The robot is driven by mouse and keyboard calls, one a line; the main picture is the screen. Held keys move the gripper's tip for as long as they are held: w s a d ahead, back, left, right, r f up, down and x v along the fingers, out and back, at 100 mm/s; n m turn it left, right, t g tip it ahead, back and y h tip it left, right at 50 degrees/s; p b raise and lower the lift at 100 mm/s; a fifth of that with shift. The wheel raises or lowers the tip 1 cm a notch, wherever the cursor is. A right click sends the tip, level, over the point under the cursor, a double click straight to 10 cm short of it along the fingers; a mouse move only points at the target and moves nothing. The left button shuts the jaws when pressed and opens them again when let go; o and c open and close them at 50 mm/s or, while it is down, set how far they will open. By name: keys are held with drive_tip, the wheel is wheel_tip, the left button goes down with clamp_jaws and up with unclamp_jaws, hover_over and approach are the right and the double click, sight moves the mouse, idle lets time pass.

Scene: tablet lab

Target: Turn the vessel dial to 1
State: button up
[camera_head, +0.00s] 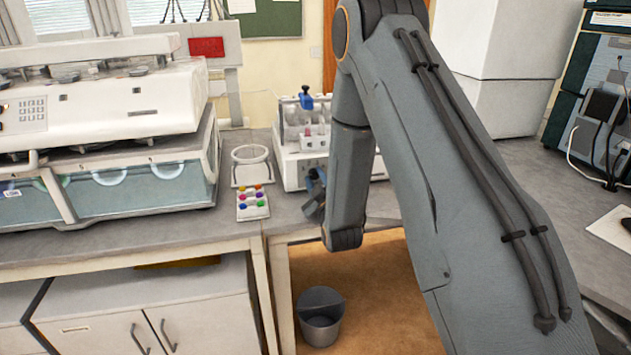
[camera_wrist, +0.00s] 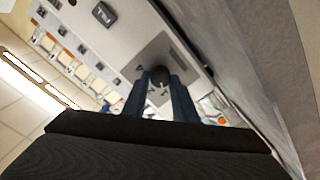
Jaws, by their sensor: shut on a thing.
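The vessel dial (camera_wrist: 159,76) is a small dark round knob on a grey patch of a white machine's front panel. My gripper (camera_wrist: 160,88) has its two blue fingers on either side of the dial and is shut on it. In the head view my gripper (camera_head: 316,190) is at the front of the white machine (camera_head: 291,176), partly hidden by my arm. The dial is hidden in the head view. Its markings are too small to read in the wrist view, so I cannot tell its setting.
A small white tray with coloured pieces (camera_head: 253,203) lies left of my gripper, with a white ring stand (camera_head: 251,170) behind it. A large white bath apparatus (camera_head: 110,110) fills the left bench. A grey bin (camera_head: 320,318) stands on the floor below.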

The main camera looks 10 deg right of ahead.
idle(0.4)
drive_tip(key=o, duration=1)
drive_tip(key=shift+o, duration=0.2)
drive_tip(key=shift+s+b, duration=1.15)
drive_tip(key=shift+s, duration=2.75)
